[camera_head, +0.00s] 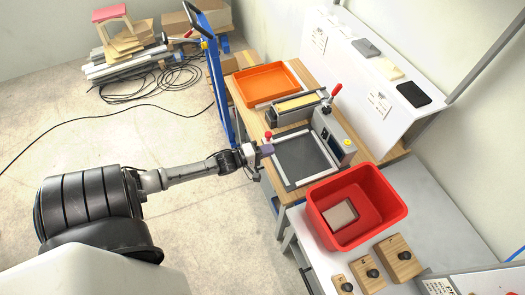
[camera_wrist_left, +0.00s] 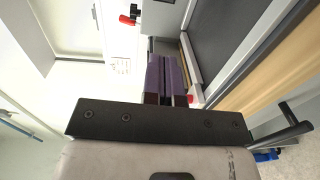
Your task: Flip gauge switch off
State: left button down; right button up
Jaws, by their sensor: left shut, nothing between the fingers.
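The box former has a dark plate (camera_head: 303,160) in a light frame and a grey housing (camera_head: 332,133) with a yellow button (camera_head: 347,142). A red-handled lever (camera_head: 335,91) stands at the housing's far end. A small red knob (camera_head: 268,135) is at the frame's left edge. I cannot tell which part is the gauge switch. My left gripper (camera_head: 266,149) is shut and empty beside the red knob, over the frame's left edge. In the left wrist view its purple fingers (camera_wrist_left: 167,77) are together, with a red knob (camera_wrist_left: 190,99) close by. My right gripper is out of view.
An orange tray (camera_head: 267,83) lies behind the box former. A red bin (camera_head: 355,205) holding a light block (camera_head: 340,214) stands in front, near wooden blocks with black knobs (camera_head: 398,257). A blue frame (camera_head: 217,70) stands left of the table. The floor at left is mostly clear.

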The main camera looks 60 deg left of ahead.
pick_arm(q)
jog(key=shift+s+a+r, duration=0.1)
jog(key=shift+s+a, duration=0.05)
jog(key=shift+s, duration=0.9)
